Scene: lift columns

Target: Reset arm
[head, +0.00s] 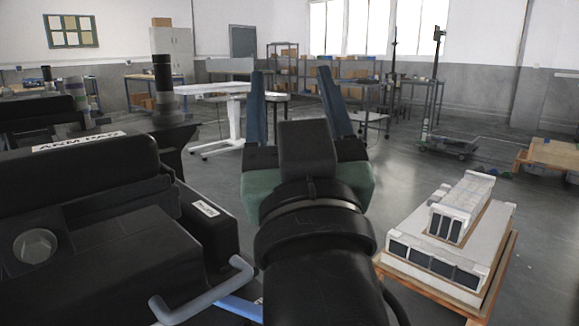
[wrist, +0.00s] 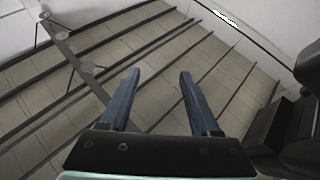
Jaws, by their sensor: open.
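My gripper (head: 292,105) is raised in front of my body in the head view, with its two blue fingers pointing up and spread apart. It is open and nothing is between the fingers. In the wrist view my gripper (wrist: 155,95) also shows both blue fingers apart and empty. Beyond them the wrist view shows a pale panelled surface crossed by dark beams, which looks like the ceiling.
A white building model (head: 445,235) on a wooden base stands at the lower right. White lift tables (head: 228,105) and a shelf with boxes (head: 350,72) stand further back. A wheeled cart (head: 447,146) is at right. Grey floor (head: 400,175) is open between them.

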